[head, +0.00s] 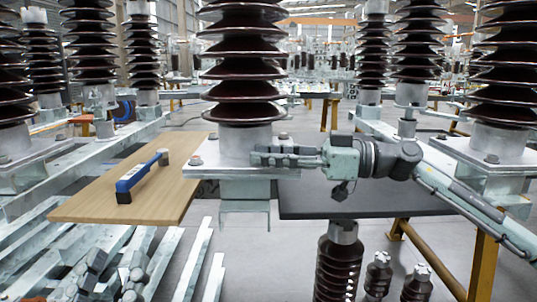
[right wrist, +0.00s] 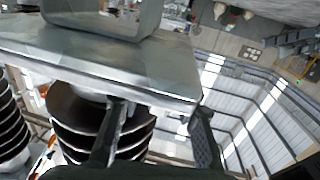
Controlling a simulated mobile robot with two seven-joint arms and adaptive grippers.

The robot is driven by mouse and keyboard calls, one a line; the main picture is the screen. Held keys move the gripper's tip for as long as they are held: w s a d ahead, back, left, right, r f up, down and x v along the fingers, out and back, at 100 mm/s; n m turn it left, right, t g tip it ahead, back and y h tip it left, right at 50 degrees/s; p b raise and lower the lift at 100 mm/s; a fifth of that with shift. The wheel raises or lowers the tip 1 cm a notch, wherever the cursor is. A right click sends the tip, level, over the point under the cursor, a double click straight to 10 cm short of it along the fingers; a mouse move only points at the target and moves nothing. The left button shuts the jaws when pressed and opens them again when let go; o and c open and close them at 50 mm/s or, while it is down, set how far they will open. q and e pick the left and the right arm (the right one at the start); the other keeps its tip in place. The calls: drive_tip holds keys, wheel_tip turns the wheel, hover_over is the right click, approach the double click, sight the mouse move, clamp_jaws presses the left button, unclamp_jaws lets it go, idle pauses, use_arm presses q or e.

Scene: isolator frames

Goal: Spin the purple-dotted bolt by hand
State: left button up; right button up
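The central insulator (head: 245,70) stands on a square metal flange plate (head: 225,172) with several bolts at its corners, one at the front left (head: 197,160). I cannot make out a purple dot on any bolt. My right gripper (head: 256,155) reaches in from the right at the plate's front right part. In the right wrist view, its two dark fingers (right wrist: 160,115) are apart with nothing visible between them, close to the plate edge (right wrist: 110,80). Whether they touch the plate is unclear. My left gripper (head: 105,275) appears low at the left; its fingers are not clear.
A blue-handled tool (head: 140,178) lies on a wooden board (head: 85,205) left of the plate. A dark tabletop (head: 375,200) on yellow legs is at the right. Several small insulators (head: 378,275) stand below it. Metal beams (head: 185,265) lie at the lower left.

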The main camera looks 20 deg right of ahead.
drive_tip(key=shift+d, duration=0.1)
drive_tip(key=v, duration=0.7)
drive_tip(key=shift+s+d, duration=0.25)
drive_tip(key=shift+d, duration=0.05)
drive_tip(key=shift+o, duration=0.4)
